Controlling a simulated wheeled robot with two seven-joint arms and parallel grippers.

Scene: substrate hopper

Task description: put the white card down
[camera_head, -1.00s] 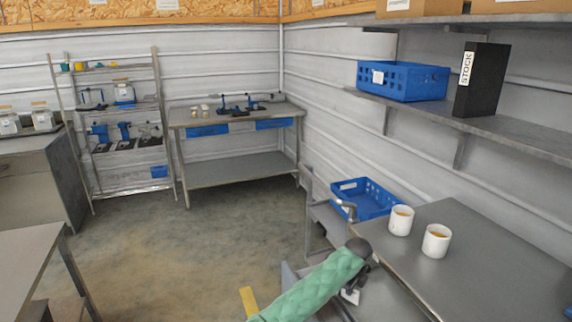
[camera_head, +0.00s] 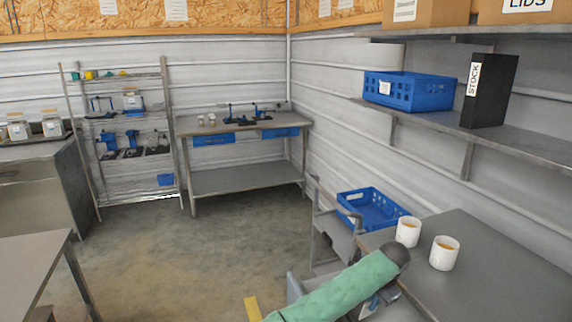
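An arm in a green quilted sleeve, which I take to be my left arm, comes in from the bottom and slants up to a dark rounded joint at the front edge of the grey worktop (camera_head: 495,275). My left gripper (camera_head: 372,303) is partly seen below this joint, mostly hidden by the sleeve; its fingers cannot be made out. A small pale patch shows beside it, too small to tell whether it is the white card. No other white card is clearly seen on the worktop. My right gripper is not in view.
Two white cups (camera_head: 408,232) (camera_head: 444,253) stand on the worktop near its left end. A blue crate (camera_head: 374,209) sits lower, beyond the worktop. Above are a shelf with another blue crate (camera_head: 408,91) and a black STOCK binder (camera_head: 488,90). The worktop right of the cups is bare.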

